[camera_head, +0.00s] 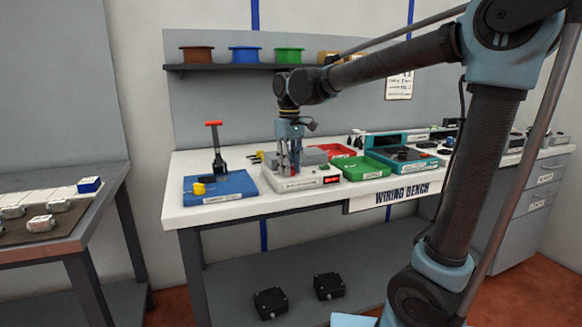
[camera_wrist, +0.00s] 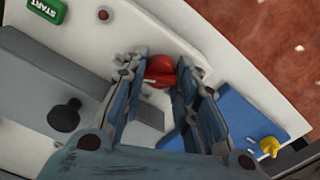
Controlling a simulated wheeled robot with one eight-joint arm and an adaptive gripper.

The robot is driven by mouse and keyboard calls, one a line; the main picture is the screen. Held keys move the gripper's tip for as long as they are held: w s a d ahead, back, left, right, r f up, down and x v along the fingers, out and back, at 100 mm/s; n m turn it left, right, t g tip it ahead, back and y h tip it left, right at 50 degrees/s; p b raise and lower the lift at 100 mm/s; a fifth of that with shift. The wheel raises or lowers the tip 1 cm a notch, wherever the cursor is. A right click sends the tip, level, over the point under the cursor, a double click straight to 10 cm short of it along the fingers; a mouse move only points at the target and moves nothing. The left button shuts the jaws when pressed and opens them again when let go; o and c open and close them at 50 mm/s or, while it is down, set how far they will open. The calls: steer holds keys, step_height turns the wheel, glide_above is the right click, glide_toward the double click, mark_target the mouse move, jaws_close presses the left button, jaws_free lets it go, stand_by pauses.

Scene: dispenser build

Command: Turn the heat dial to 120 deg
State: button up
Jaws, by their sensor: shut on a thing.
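The heat dial (camera_wrist: 159,76) is a red knob on the top of a white bench unit (camera_head: 318,184), seen in the wrist view between my fingertips. My gripper (camera_wrist: 161,67) is closed on it, one blue finger on each side. The dial's pointer and scale cannot be made out.
A blue fixture (camera_head: 238,187) with a red-handled lever (camera_head: 215,136) and a yellow part (camera_head: 199,188) stands left of the unit. A green tray (camera_head: 362,170) and red tray (camera_head: 333,151) lie to the right. The wrist view shows a green START button (camera_wrist: 46,9) and black knob (camera_wrist: 65,116).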

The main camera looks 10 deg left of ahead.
steer(key=shift+w+m, duration=0.2)
steer(key=shift+m, duration=0.4)
steer(key=shift+m, duration=0.3)
steer(key=o, duration=1.1)
steer(key=shift+d+f, duration=0.1)
steer(key=shift+c, duration=0.2)
steer(key=shift+r, duration=0.4)
step_height(320, 180, up, 11)
